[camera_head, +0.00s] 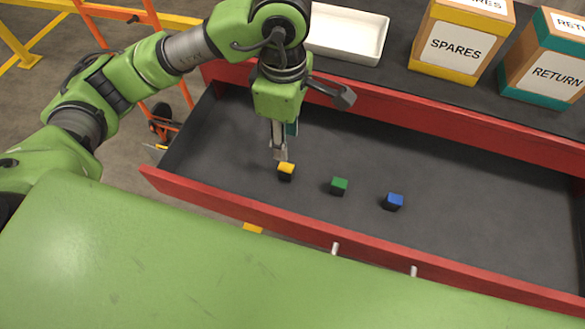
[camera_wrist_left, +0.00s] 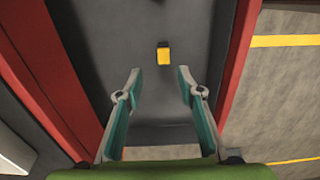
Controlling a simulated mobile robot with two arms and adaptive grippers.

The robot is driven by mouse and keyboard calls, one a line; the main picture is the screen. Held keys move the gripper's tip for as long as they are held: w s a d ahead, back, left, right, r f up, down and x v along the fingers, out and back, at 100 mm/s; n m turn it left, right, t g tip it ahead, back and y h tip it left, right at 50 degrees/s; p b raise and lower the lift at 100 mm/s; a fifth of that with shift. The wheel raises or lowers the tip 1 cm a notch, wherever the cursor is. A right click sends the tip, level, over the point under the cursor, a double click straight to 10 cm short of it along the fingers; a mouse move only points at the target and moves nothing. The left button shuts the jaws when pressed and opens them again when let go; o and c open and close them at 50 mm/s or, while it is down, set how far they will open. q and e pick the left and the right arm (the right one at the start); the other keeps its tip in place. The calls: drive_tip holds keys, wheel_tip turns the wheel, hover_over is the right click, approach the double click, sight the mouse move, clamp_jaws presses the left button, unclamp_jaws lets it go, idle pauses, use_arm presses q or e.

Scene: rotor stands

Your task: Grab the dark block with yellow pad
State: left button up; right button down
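The dark block with the yellow pad (camera_head: 286,171) sits in the open red drawer (camera_head: 450,190), toward its left end. Its yellow top also shows in the left wrist view (camera_wrist_left: 163,55), ahead of the fingers and between their lines. My left gripper (camera_head: 280,158) reaches down into the drawer just behind the block, seen nearly edge-on. In the left wrist view my left gripper (camera_wrist_left: 160,72) is open, with nothing between its two teal-lined fingers. My right gripper does not show.
A dark block with a green pad (camera_head: 339,186) and one with a blue pad (camera_head: 393,201) lie to the right. Red drawer walls (camera_head: 240,207) bound the space. Behind are a white tray (camera_head: 347,36), a SPARES box (camera_head: 450,48) and a RETURN box (camera_head: 545,70).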

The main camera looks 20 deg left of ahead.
sight(286, 167)
use_arm(q)
drive_tip(key=f, duration=0.3)
drive_tip(key=f+p, duration=0.1)
drive_tip(key=f, duration=0.1)
drive_tip(key=shift+s+a+f, duration=0.25)
drive_tip(key=shift+f, duration=0.3)
drive_tip(key=shift+d+f, duration=0.15)
drive_tip(key=shift+f, duration=0.15)
drive_tip(key=f+p, duration=0.2)
drive_tip(key=f, duration=0.1)
drive_tip(key=shift+s+f, duration=0.2)
drive_tip(key=shift+f, duration=0.7)
clamp_jaws()
